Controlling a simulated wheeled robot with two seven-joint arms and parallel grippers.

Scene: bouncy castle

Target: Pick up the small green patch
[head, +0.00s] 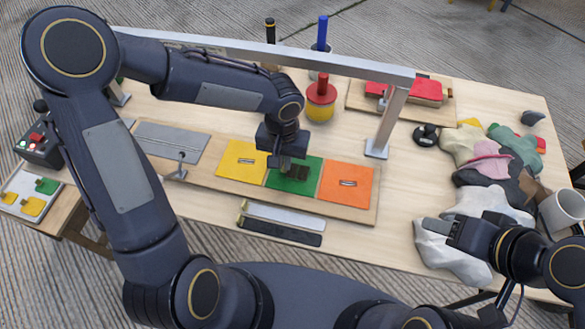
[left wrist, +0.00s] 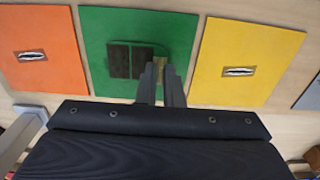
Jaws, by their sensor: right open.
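A green square panel (head: 312,172) lies on the wooden board between a yellow and an orange panel. In the left wrist view, a small green patch (left wrist: 157,49) with a rounded corner lies on the green panel (left wrist: 95,40), with two dark rectangles on it. My left gripper (head: 283,164) is over the green panel; in the left wrist view its fingertips (left wrist: 160,68) are close together at the patch's edge. Whether they grip it is unclear. Another small green piece (head: 47,186) lies on the left tray. My right gripper (head: 447,228) is open at a white cloth.
The yellow panel (head: 241,161) and orange panel (head: 345,184) each have a slot. A grey metal frame (head: 398,100) spans the board. A grey strip and black strip (head: 280,230) lie in front. Crumpled cloths (head: 490,160) and a white mug (head: 562,210) fill the right end.

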